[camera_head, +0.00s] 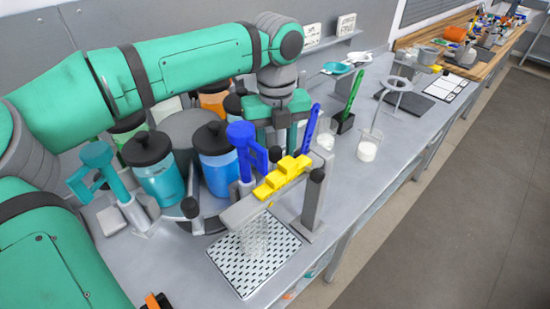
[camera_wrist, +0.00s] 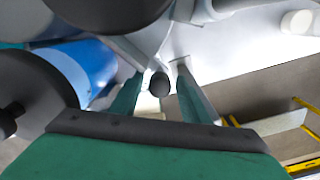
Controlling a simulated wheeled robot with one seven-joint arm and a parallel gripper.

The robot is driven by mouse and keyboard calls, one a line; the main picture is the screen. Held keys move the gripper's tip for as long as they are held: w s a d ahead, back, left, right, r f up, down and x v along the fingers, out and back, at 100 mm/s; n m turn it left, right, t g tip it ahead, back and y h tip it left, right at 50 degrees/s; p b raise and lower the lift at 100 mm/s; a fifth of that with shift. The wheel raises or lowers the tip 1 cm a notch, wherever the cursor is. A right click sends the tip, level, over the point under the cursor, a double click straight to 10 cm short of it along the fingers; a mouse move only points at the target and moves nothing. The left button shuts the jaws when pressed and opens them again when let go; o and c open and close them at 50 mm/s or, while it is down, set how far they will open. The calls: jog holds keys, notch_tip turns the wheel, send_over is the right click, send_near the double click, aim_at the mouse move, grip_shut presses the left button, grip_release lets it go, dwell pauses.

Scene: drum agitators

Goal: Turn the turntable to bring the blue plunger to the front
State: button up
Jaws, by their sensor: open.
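The turntable carries several drums with black lids around a grey centre (camera_head: 190,128). A teal drum (camera_head: 158,172) and a blue drum (camera_head: 214,165) face the front, with green and orange drums partly hidden behind. A bright blue upright piece with a looped handle (camera_head: 241,140), possibly the blue plunger, stands right of the blue drum. A similar teal piece (camera_head: 97,158) stands at the left. My gripper (camera_head: 278,141) points down, open, right of the blue drum. In the wrist view, a black round knob (camera_wrist: 159,84) shows between its fingers; I cannot tell whether they touch it.
A grey bracket with a yellow stepped top (camera_head: 280,178) stands over a perforated tray (camera_head: 220,258) in front. A black holder (camera_head: 343,122) with a green stick and a white-filled beaker (camera_head: 368,148) stand to the right. Bare bench lies at the front right.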

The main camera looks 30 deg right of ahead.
notch_tip(320, 180, up, 9)
jog(key=shift+f, duration=0.15)
jog(key=shift+w, duration=0.1)
jog(key=shift+a, duration=0.15)
